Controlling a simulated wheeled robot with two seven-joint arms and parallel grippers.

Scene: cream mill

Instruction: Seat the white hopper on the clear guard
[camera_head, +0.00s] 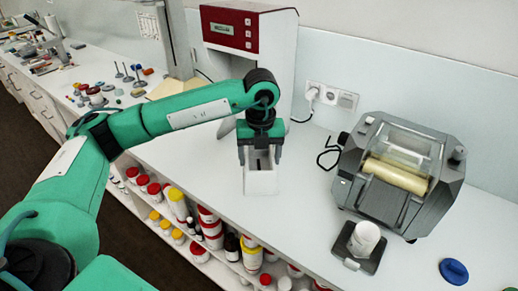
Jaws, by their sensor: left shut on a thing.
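My left gripper (261,150) points down near the middle of the bench and is shut on the white hopper (260,182). The hopper is a white box-like piece below the fingers. I cannot tell whether its bottom touches the bench. The clear guard (408,146) is on top of the grey mill (380,195) at the right, above a cream-coloured roller (395,175). The hopper is apart from the guard, to its left. My right gripper is not in view.
A white jar (364,238) stands on a dark tray (352,262) in front of the mill. A blue lid (454,271) lies at the lower right. A red-topped machine (225,28) stands behind my gripper.

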